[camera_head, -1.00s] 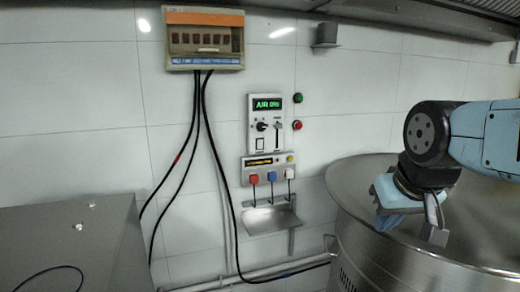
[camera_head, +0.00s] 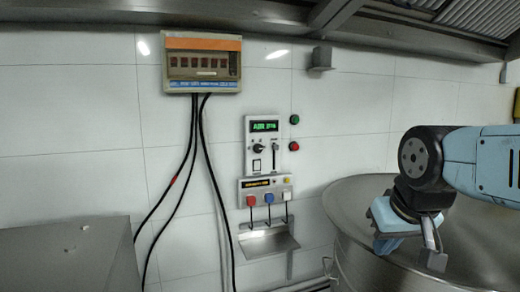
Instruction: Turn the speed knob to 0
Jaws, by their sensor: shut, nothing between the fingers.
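The control panel (camera_head: 264,156) is a white plate on the tiled wall with a green lit display (camera_head: 264,126) at its top. A small black knob (camera_head: 259,148) sits below the display on the left, with a vertical slider (camera_head: 275,155) to its right. The knob's marks are too small to read, and I cannot tell which control is the speed knob. My gripper (camera_head: 408,252) is shut and empty, in front of the steel vat, well to the right of the panel and apart from it.
A fuse box (camera_head: 202,87) hangs upper left with black cables below it. A large steel vat (camera_head: 365,262) stands right, a metal cabinet (camera_head: 62,260) left. An overhead hood (camera_head: 370,30) spans the top.

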